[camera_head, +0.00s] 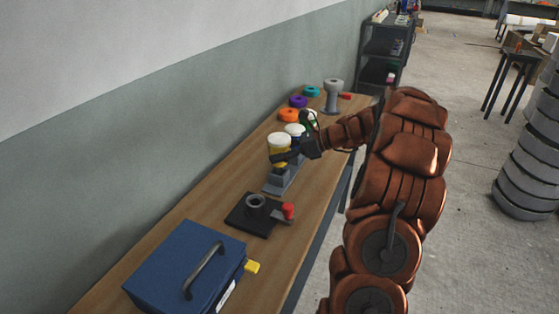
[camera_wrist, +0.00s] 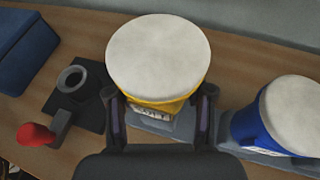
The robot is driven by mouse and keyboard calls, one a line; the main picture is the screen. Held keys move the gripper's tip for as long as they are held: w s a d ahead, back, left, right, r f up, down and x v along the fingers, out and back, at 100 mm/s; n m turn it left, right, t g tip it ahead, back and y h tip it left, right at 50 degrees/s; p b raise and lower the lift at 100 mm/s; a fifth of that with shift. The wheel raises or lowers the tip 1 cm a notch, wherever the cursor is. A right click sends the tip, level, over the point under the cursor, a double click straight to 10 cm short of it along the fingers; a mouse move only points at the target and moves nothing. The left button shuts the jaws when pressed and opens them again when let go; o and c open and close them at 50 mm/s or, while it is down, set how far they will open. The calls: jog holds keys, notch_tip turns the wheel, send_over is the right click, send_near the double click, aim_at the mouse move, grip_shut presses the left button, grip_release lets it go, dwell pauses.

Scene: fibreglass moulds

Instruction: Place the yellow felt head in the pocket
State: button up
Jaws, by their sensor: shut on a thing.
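The yellow felt head (camera_head: 278,151) has a white round top and stands upright at the grey rack on the bench. In the wrist view the yellow felt head (camera_wrist: 158,58) fills the space between my fingers. My gripper (camera_head: 284,156) is shut on it from the side; the fingers of my gripper (camera_wrist: 159,95) flank its yellow body. I cannot tell whether its base still touches the rack (camera_head: 281,180). A grey ring-shaped pocket (camera_head: 255,201) sits on a black plate nearer the front, empty as far as I see; the pocket (camera_wrist: 72,79) is left of the head in the wrist view.
A blue felt head (camera_wrist: 285,115) stands close to my right finger. A red knob (camera_head: 288,210) stands beside the black plate. A blue toolbox (camera_head: 187,268) with a handle fills the near bench. Coloured rings, including an orange one (camera_head: 289,115), lie farther back.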

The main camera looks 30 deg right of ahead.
jog(key=shift+f, duration=1.45)
jog(key=o, duration=1.4)
jog(key=shift+f, duration=0.1)
jog(key=b+v, duration=0.1)
jog(key=v, duration=1.1)
jog(key=shift+w, duration=0.1)
jog(key=shift+d, duration=0.1)
